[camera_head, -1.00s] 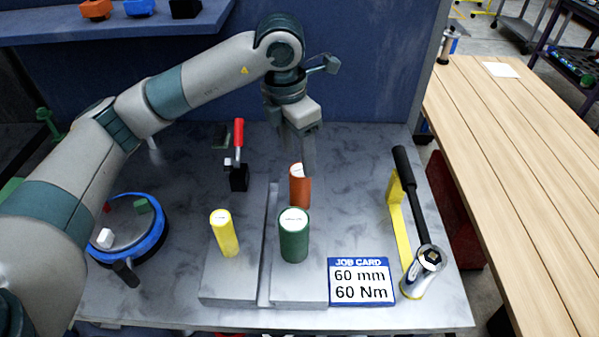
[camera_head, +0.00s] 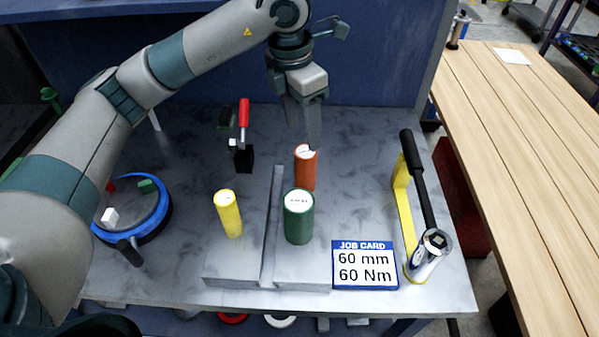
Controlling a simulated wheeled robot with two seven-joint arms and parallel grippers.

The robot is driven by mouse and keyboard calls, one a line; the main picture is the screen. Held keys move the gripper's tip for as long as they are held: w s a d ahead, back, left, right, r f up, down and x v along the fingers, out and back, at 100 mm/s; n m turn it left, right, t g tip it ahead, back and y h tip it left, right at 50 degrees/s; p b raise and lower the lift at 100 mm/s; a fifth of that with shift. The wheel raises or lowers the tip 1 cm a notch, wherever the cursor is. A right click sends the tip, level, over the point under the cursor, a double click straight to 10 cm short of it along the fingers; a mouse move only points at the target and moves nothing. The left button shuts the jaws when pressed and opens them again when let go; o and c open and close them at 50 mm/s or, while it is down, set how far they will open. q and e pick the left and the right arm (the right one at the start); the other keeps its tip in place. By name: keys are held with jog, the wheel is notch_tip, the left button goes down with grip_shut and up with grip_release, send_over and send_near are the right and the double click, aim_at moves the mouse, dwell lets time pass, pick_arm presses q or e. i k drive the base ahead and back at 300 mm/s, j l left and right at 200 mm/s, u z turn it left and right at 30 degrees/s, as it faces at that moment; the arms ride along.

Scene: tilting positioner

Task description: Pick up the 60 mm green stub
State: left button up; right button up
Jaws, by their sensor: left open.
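The green stub (camera_head: 299,217) is a short green cylinder with a white printed top. It stands upright on the right part of a grey block (camera_head: 300,275), right of a raised rib. An orange stub (camera_head: 305,168) stands just behind it, and a yellow stub (camera_head: 228,214) stands to its left. My left gripper (camera_head: 303,135) is open and empty, fingers pointing down, above and behind the green stub, close to the top of the orange stub. A finger partly overlaps the orange stub's top edge. My right gripper is not in view.
A job card (camera_head: 364,265) reads 60 mm, 60 Nm. A black-handled tool (camera_head: 428,250) rests by a yellow bracket (camera_head: 402,210) at right. A red-handled clamp (camera_head: 244,140) stands behind the yellow stub. A blue-rimmed round dish (camera_head: 160,222) with small blocks is at left.

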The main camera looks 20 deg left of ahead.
aim_at(298, 203)
jog(key=k+l, duration=0.15)
jog(key=l, duration=0.25)
jog(key=k+l, duration=0.1)
jog(key=l, duration=0.3)
jog(key=k+l+u, duration=0.1)
jog(key=l, duration=0.3)
